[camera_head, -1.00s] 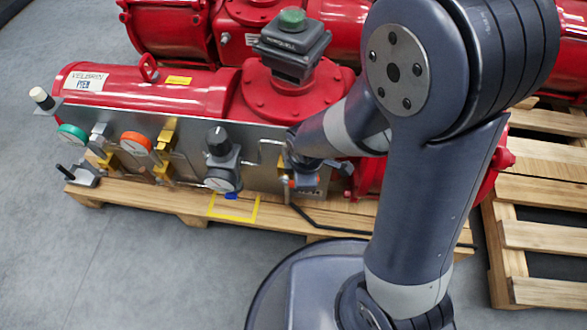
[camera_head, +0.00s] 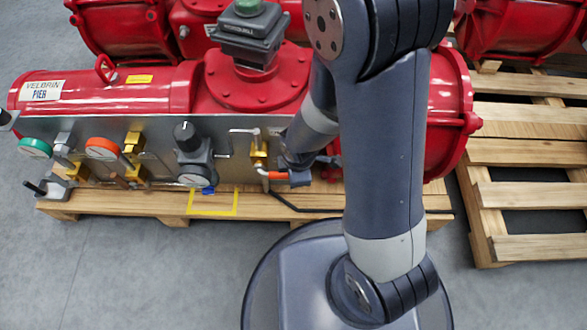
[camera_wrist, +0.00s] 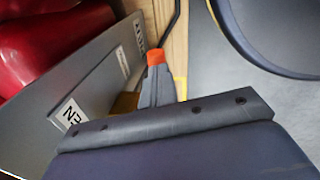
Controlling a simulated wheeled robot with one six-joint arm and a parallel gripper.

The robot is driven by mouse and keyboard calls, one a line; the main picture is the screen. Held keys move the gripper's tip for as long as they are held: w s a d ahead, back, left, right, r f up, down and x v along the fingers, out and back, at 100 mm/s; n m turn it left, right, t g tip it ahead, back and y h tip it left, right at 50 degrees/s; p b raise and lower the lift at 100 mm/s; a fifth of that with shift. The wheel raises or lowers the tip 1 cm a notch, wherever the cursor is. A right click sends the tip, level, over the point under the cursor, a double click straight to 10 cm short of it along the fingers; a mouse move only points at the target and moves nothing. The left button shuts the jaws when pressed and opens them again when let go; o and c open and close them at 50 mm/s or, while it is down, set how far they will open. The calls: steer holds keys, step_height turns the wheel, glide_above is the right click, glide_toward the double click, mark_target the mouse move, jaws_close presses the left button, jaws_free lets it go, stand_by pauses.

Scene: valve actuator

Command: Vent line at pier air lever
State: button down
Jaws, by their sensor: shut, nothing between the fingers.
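My gripper (camera_head: 275,175) is shut and empty, just right of and below the valve. In the wrist view its orange tips (camera_wrist: 156,57) are together beside the panel face (camera_wrist: 90,75). I cannot tell whether they touch anything. A label reading partly "EN" (camera_wrist: 69,113) shows on the panel. The valve body is mostly hidden in the wrist view.
A regulator with a gauge (camera_head: 191,155), an orange-rimmed gauge (camera_head: 103,149) and a green-rimmed gauge (camera_head: 35,148) line the panel to the left. The wooden pallet (camera_head: 150,205) lies below. A black hose (camera_head: 300,208) runs along it. Floor in front is clear.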

steer(key=shift+s+d+f, duration=0.15)
steer(key=shift+s+f, duration=0.05)
steer(key=shift+f, duration=0.15)
steer(key=shift+r, duration=0.1)
steer(key=s+d+r+p, duration=0.3)
steer(key=d+r+p, duration=0.3)
steer(key=r, duration=0.5)
steer(key=p, duration=0.2)
steer(key=shift+d+p, duration=0.3)
steer(key=shift+p, duration=0.1)
steer(key=w+a+f+b, duration=0.3)
steer(key=a+f+b, duration=0.3)
steer(key=f+b, duration=0.2)
steer(key=shift+w+a+f+b, duration=0.15)
steer(key=shift+a+f+b, duration=0.2)
steer(key=shift+f, duration=1)
